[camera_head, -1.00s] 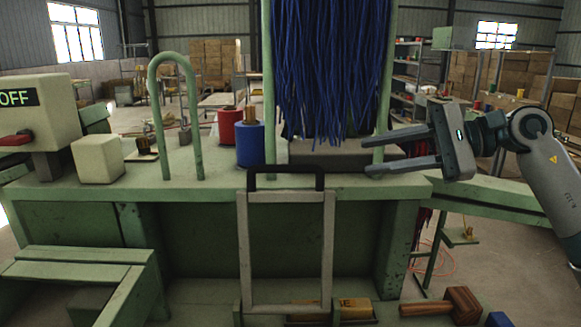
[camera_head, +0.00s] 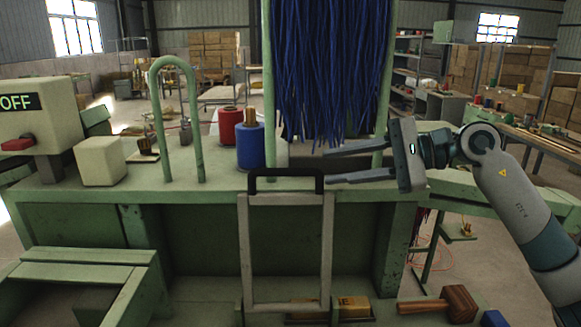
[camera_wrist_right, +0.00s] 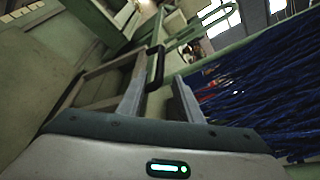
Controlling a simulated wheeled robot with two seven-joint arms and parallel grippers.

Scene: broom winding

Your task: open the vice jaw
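A grey metal U-frame (camera_head: 328,245) with a black handle bar (camera_head: 286,172) stands upright at the front of the green bench. I cannot make out the vice jaw itself for certain; the area behind the handle is partly covered by my gripper and blue bristles. My right gripper (camera_head: 328,165) is open and empty, its fingers pointing left just right of the handle's right end. In the right wrist view the black handle (camera_wrist_right: 155,68) shows near and between the two open fingertips (camera_wrist_right: 160,72), with no visible grip on it. My left gripper is not in view.
Long blue bristles (camera_head: 330,70) hang just behind the right gripper. Blue (camera_head: 250,146) and red (camera_head: 228,122) spools and a green hoop (camera_head: 154,110) stand on the bench (camera_head: 215,187). A wooden mallet (camera_head: 460,303) lies low at right.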

